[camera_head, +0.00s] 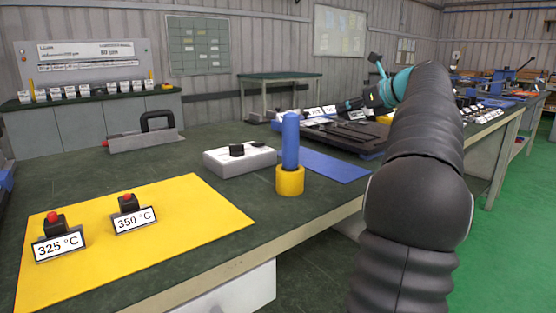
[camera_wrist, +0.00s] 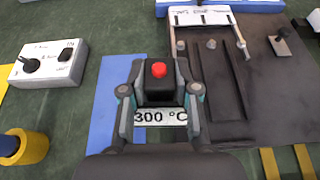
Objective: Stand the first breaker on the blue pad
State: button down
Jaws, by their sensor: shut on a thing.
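My gripper (camera_wrist: 160,93) is shut on a black breaker (camera_wrist: 158,88) with a red button and a white "300 °C" label. In the wrist view they overlap the right part of the blue pad (camera_wrist: 103,115) and the edge of the dark tray; their height above these is hard to tell. In the head view the pad (camera_head: 335,166) lies on the dark green bench, and my gripper (camera_head: 374,97) shows small behind it, with the held breaker not clearly visible. Two more breakers, labelled 325 °C (camera_head: 58,240) and 350 °C (camera_head: 131,212), stand on a yellow mat (camera_head: 190,205).
A blue cylinder (camera_head: 291,140) stands in a yellow ring (camera_head: 290,181) beside the pad. A white switch box (camera_head: 240,160) is left of it. A dark tray (camera_wrist: 225,100) adjoins the pad on the right. The front bench edge runs close to my arm.

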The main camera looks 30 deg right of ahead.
jog(key=s+a+b, duration=0.1)
jog(key=s+a, duration=0.2)
jog(key=a, duration=0.4)
jog(key=x, duration=0.4)
jog(key=a+f+b+x, duration=0.1)
jog(key=x, duration=0.8)
jog(key=shift+s+a+f, duration=0.3)
jog(key=shift+f, duration=0.05)
jog(key=shift+f+b, duration=0.8)
jog(key=shift+f, duration=1.2)
jog(key=shift+f, duration=0.15)
jog(key=c, duration=0.9)
grip_release()
jog(key=shift+o, duration=0.2)
jog(key=v, duration=1.2)
jog(key=shift+d+p, duration=0.1)
jog(key=shift+p, duration=0.3)
